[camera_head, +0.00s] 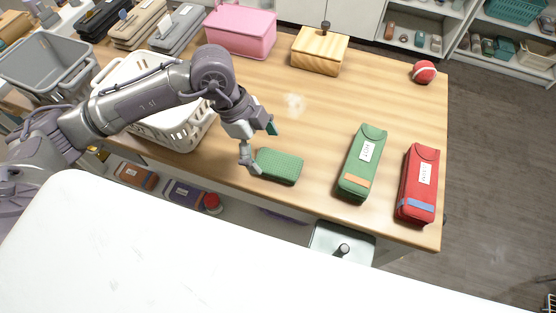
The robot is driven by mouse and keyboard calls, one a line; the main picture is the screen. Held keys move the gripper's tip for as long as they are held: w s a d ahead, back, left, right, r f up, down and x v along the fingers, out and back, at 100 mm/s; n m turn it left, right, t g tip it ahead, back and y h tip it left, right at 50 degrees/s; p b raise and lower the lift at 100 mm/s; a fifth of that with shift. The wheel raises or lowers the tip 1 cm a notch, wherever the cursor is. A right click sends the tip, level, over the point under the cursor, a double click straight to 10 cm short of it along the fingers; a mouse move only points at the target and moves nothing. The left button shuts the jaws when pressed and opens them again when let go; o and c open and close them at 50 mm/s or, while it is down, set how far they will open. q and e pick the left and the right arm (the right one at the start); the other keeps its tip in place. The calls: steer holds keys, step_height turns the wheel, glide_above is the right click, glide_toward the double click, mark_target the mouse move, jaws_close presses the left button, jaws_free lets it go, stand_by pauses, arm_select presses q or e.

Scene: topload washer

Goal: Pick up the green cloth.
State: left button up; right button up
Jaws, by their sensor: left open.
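The green cloth (281,166) is a folded, textured block lying flat near the front edge of the wooden table. My left gripper (262,146) is at the left end of the cloth. Its fingers are apart, one low by the cloth's left end and the other higher, above and behind it. I cannot tell whether either finger touches the cloth. My right gripper is not in view.
A green case (362,160) and a red case (418,182) lie to the right on the wooden table (330,110). A white basket (178,130) stands behind my left arm. A white surface (170,250) fills the front.

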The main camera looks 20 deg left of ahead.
mark_target(277, 161)
arm_select(q)
steer(key=shift+w+d+f, duration=0.1)
steer(key=shift+d+f, duration=0.05)
steer(key=shift+f, duration=0.25)
steer(key=shift+w+d+f+p, duration=0.2)
steer(key=shift+d+f+p, duration=0.55)
steer(key=shift+f, duration=0.2)
steer(key=shift+x, duration=1.25)
steer(key=shift+w+d+f, duration=0.1)
steer(key=shift+w+f, duration=0.05)
steer(key=shift+f, duration=0.05)
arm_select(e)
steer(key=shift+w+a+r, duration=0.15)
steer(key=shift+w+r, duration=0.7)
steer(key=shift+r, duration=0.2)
arm_select(q)
steer(key=shift+f, duration=0.3)
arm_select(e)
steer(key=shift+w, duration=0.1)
arm_select(q)
steer(key=c, duration=1.1)
steer(key=shift+c, duration=0.2)
